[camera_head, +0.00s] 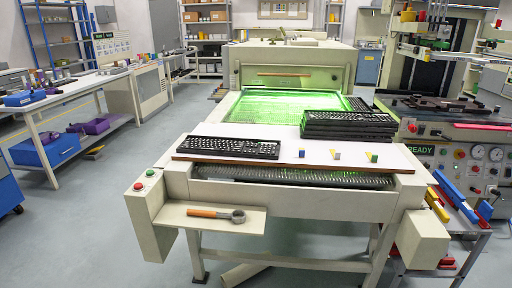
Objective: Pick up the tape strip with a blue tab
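Three small pieces stand in a row on the white board (285,136) at the near end of the machine. The left piece (301,153) shows blue with a grey part. The middle piece (335,154) is grey with a little yellow. The right piece (372,157) shows green and blue. They are too small to tell which is a tape strip with a blue tab. Neither of my grippers is in view.
A black keyboard (228,148) lies left of the pieces, and a stack of black keyboards (347,125) stands behind them. A tool with an orange handle (210,213) lies on the front shelf (178,219). The machine's conveyor (270,108) glows green.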

